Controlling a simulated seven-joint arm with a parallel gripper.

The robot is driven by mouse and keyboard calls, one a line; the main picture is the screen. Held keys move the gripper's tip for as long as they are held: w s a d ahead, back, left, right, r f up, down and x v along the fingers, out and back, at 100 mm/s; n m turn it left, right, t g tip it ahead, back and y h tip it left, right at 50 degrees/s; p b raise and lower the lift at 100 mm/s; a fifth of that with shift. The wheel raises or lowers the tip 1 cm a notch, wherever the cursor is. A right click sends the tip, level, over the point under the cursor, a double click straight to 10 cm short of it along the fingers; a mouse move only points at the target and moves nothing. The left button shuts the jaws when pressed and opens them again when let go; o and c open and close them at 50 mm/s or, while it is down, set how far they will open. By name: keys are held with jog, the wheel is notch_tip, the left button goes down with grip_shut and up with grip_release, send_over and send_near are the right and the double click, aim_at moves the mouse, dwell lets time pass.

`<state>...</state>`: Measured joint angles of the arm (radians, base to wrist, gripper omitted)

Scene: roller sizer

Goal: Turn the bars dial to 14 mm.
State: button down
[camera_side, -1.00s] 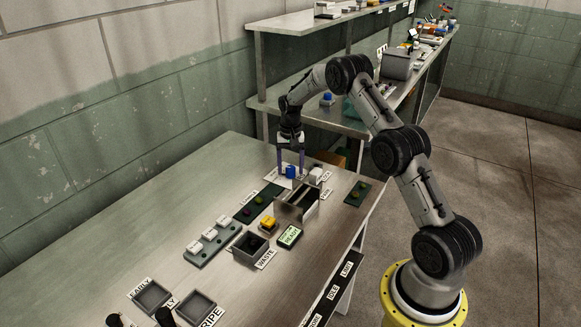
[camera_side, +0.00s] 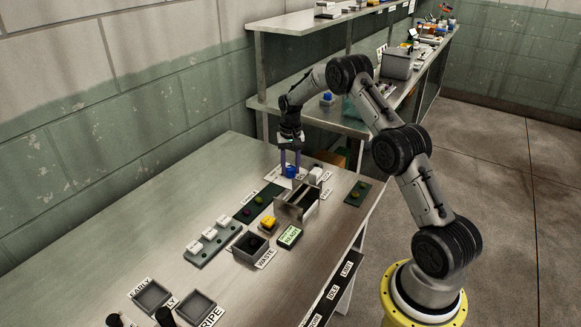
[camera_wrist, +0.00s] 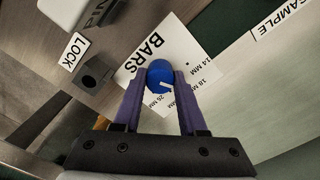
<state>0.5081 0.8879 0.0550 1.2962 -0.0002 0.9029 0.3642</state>
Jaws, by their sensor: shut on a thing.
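The bars dial is a round blue knob (camera_wrist: 160,73) with a white pointer line. It stands on a white card (camera_wrist: 192,52) lettered BARS, with a 14 MM mark at the right, an 18 MM mark below that, and a third mark lower down by the fingers. The pointer slants to the lower right, roughly toward the 18 MM side; its exact setting I cannot tell. My gripper (camera_wrist: 163,82) is shut on the knob, one purple finger on each side. In the side view the knob (camera_side: 290,172) sits between my fingertips at the table's far end.
A dark block beside a LOCK label (camera_wrist: 94,74) stands close left of the dial in the wrist view. A metal box with slots (camera_side: 297,203) stands just in front of the dial in the side view. A SAMPLE label (camera_wrist: 280,20) lies at the upper right.

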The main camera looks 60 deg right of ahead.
aim_at(290, 167)
jog(key=n, duration=0.6)
jog(key=shift+r+n, duration=0.1)
jog(key=shift+n, duration=0.3)
dwell(0.3)
jog(key=shift+c, duration=2.3)
grip_release()
notch_tip(290, 167, up, 14)
